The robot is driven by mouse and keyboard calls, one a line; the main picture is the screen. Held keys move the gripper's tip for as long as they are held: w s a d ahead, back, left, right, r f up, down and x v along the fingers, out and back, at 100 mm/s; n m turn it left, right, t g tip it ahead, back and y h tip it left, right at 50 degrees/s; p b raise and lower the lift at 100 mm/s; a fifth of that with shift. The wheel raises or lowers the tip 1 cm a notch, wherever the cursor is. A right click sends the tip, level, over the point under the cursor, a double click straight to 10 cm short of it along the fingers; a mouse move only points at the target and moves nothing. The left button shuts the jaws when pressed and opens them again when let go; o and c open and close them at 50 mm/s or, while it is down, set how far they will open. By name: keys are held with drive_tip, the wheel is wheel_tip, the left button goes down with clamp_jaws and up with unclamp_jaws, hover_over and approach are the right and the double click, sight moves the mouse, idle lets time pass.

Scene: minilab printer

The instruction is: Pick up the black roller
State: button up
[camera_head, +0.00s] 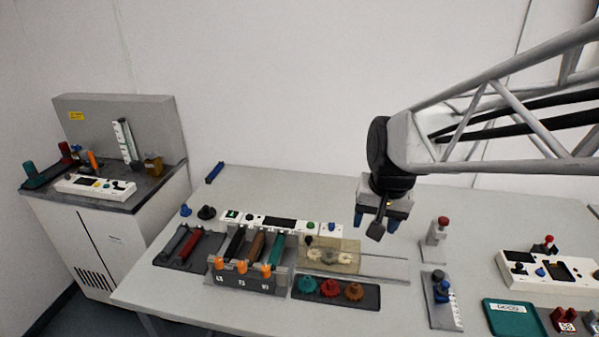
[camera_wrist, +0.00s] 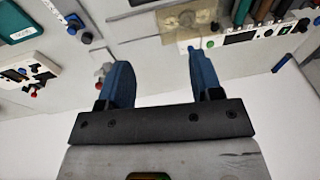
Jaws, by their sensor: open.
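The black roller (camera_head: 236,243) lies in the left slot of a grey rack (camera_head: 250,281), beside a brown roller (camera_head: 255,246) and a teal roller (camera_head: 277,250). The rack's front has orange knobs. In the wrist view the rollers' ends show at the top right edge, the black one (camera_wrist: 283,8) rightmost and partly cut off. My gripper (camera_head: 376,220) hangs above the table, to the right of the rack and apart from it. Its blue fingers also show in the wrist view (camera_wrist: 162,65). They are spread, with nothing between them.
A dark tray (camera_head: 158,258) with red and dark rollers lies left of the rack. A white control panel (camera_head: 335,230) stands behind the rack. A dark tray with green, red and orange knobs (camera_head: 331,289) lies to its right. A red-topped stand (camera_head: 434,240) is right of my gripper.

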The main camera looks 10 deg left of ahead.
drive_tip(key=w+a+f+g, duration=0.1)
drive_tip(key=w+a+f, duration=0.25)
drive_tip(key=a, duration=0.45)
drive_tip(key=w+a+f, duration=0.3)
drive_tip(key=w+a, duration=0.2)
drive_tip(key=a, duration=0.3)
hover_over(234, 243)
drive_tip(key=shift+g+y, duration=0.3)
drive_tip(key=shift+g, duration=0.1)
drive_tip(key=f, duration=1)
drive_tip(key=shift+d+f, duration=0.25)
drive_tip(key=shift+d, duration=0.15)
drive_tip(key=shift+a+f, duration=0.15)
drive_tip(key=shift+f, duration=1.1)
drive_tip(key=shift+a+f, duration=0.15)
drive_tip(key=shift+f, duration=1.15)
drive_tip(key=shift+a+f, duration=0.15)
drive_tip(key=shift+f, duration=1.15)
